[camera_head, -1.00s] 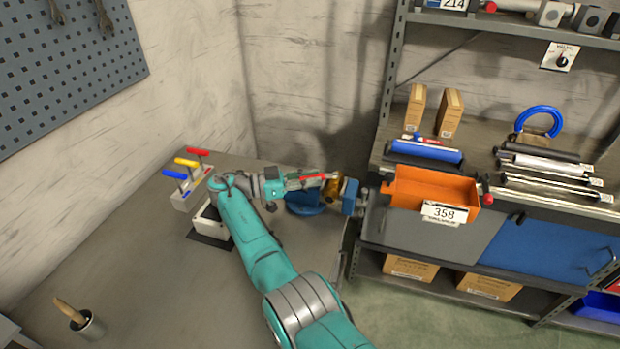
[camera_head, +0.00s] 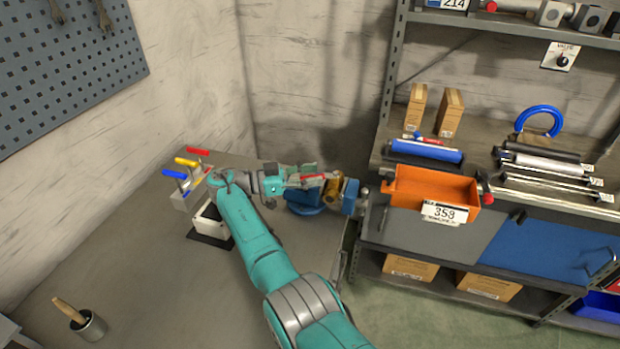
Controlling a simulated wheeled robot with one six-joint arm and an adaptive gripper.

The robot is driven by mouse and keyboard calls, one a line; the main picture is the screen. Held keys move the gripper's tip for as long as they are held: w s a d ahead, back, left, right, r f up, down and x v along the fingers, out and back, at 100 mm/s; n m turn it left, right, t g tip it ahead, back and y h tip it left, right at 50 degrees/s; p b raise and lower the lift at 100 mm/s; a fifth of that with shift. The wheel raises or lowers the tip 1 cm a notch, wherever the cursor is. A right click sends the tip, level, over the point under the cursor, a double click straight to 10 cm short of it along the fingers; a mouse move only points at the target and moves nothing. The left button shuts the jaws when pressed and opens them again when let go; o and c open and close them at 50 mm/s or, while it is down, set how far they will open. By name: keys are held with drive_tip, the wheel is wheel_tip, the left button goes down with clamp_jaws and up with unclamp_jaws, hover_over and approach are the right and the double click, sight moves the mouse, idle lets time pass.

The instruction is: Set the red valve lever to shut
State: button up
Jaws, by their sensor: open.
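A brass valve (camera_head: 336,186) with a red lever (camera_head: 314,177) sits at a blue vise (camera_head: 349,197) on the far right end of the grey bench. The lever points left from the valve, roughly level in the picture. My gripper (camera_head: 306,175) comes in from the left and is open, with its fingers around or beside the lever's free end. I cannot tell whether a finger touches it. Part of the lever and the vise is hidden by the gripper.
A block with red (camera_head: 198,152), yellow and blue handles stands on the bench (camera_head: 150,250) left of my arm, by a white box (camera_head: 210,222). A shelf with an orange bin (camera_head: 410,187) stands close right of the vise. The front bench is mostly clear.

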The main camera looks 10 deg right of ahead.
wheel_tip(320, 180, up, 9)
drive_tip(key=shift+f, duration=0.1)
drive_tip(key=shift+c, duration=0.3)
